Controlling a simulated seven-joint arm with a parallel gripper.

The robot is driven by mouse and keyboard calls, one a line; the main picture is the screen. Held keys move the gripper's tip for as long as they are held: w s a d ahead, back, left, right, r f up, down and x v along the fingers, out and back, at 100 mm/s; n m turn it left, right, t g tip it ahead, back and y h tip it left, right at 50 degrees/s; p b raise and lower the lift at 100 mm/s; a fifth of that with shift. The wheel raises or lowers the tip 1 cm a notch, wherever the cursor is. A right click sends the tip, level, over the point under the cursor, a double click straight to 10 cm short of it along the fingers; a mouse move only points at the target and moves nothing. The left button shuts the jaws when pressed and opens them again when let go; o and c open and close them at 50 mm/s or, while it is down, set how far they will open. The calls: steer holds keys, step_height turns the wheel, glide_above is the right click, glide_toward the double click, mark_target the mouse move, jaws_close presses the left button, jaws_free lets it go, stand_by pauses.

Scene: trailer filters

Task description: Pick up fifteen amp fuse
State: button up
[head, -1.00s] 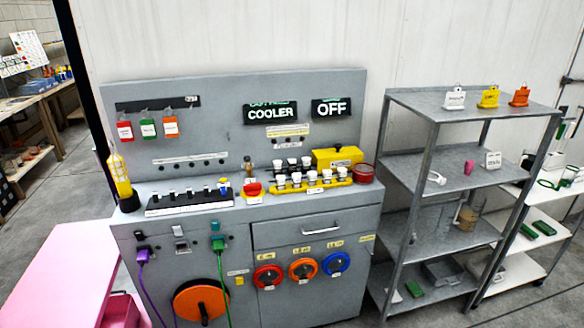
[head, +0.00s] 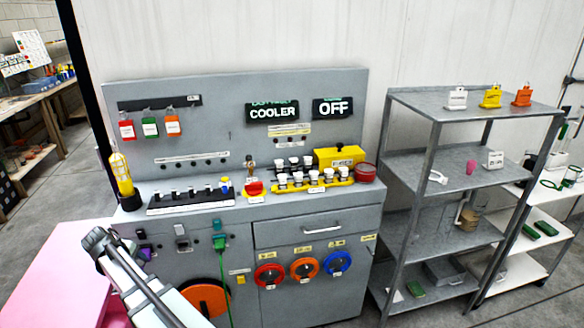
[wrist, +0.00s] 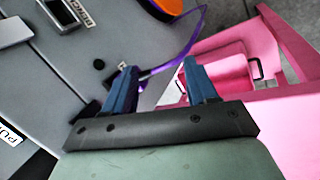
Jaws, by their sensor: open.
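A yellow rack (head: 340,183) on the grey workbench holds two rows of small white-topped pieces (head: 314,175) that look like fuses. Their markings are too small to read, so I cannot tell which is the fifteen amp one. A yellow box (head: 339,156) with an unreadable label stands behind the rack. My gripper (wrist: 160,76) shows in the wrist view with its two blue fingers apart and nothing between them. It is low at the left front of the bench, by the purple cable and pink table, well away from the rack.
A black strip with several pegs (head: 190,200), a yellow bottle (head: 120,173), a red-and-yellow switch (head: 254,188) and a red round container (head: 365,173) stand on the bench top. A pink table (head: 60,270) is at left. Metal shelves (head: 470,170) stand at right.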

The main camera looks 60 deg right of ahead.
steer(key=w+d+r+t+h, duration=0.1)
steer(key=w+d+r, duration=0.2)
steer(key=r, duration=0.5)
steer(key=w+d+r+t, duration=0.1)
steer(key=w+d+r, duration=0.1)
steer(key=r, duration=0.7)
step_height(320, 180, up, 11)
steer(key=m+y, duration=0.2)
steer(key=m, duration=1.1)
glide_above(294, 160)
steer(key=s+a, duration=0.4)
steer(key=a, duration=0.1)
steer(key=x, duration=0.8)
steer(key=shift+w+f, duration=0.2)
steer(key=shift+f, duration=0.05)
steer(key=shift+w+d+f, duration=0.25)
steer(key=shift+d+f, duration=0.25)
steer(key=x, duration=0.4)
steer(key=shift+d, duration=0.2)
